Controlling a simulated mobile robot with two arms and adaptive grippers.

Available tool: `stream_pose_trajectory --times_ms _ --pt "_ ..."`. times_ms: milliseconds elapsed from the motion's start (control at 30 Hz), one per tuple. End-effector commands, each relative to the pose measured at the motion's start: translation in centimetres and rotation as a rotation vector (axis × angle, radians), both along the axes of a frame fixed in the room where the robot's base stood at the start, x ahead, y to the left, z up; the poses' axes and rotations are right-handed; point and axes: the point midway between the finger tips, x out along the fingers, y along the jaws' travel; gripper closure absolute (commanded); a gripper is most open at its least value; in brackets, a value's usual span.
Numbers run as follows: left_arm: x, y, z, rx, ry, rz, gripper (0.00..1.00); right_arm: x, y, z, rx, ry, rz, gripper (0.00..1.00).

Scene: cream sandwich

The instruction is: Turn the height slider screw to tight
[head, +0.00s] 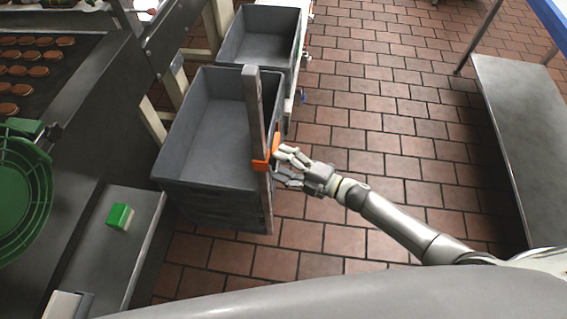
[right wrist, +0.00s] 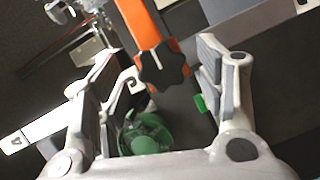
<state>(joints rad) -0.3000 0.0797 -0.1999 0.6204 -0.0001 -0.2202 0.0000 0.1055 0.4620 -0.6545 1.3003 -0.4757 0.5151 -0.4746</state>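The height slider is an orange clamp (head: 262,164) around an upright grey post (head: 255,110) in front of the grey crates. In the right wrist view the orange clamp (right wrist: 142,22) carries a black lobed screw knob (right wrist: 163,65). My right gripper (head: 281,165) is at the right side of the clamp in the head view. In the right wrist view my right gripper (right wrist: 155,85) is open, with the knob between its spread fingers near fingertip depth. No finger visibly presses on the knob. My left gripper is in neither view.
Empty grey crates (head: 185,125) stand behind the post, with another grey crate (head: 236,64) farther back. A green round basket (head: 45,185) and a green block (head: 120,216) are at left. A steel table (head: 510,120) is at right; tiled floor between is free.

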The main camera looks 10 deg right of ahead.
Motion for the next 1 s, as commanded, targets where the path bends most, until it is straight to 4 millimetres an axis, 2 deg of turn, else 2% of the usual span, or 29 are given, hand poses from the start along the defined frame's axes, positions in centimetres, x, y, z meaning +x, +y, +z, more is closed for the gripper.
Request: stream_pose_trajectory --times_ms 267,367,733,1000 --pt "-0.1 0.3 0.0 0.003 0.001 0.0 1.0 -0.3 -0.4 -0.1 -0.002 0.001 0.0 0.37" --pt "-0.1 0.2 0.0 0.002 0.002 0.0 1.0 -1.1 -1.3 -0.1 -0.003 0.003 -0.001 0.37" --pt "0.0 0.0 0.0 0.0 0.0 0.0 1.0 -5.9 -7.1 0.8 -0.003 0.003 -0.001 0.37" --pt "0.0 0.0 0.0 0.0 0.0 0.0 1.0 -7.6 -9.1 1.2 -0.001 0.001 0.0 0.37"
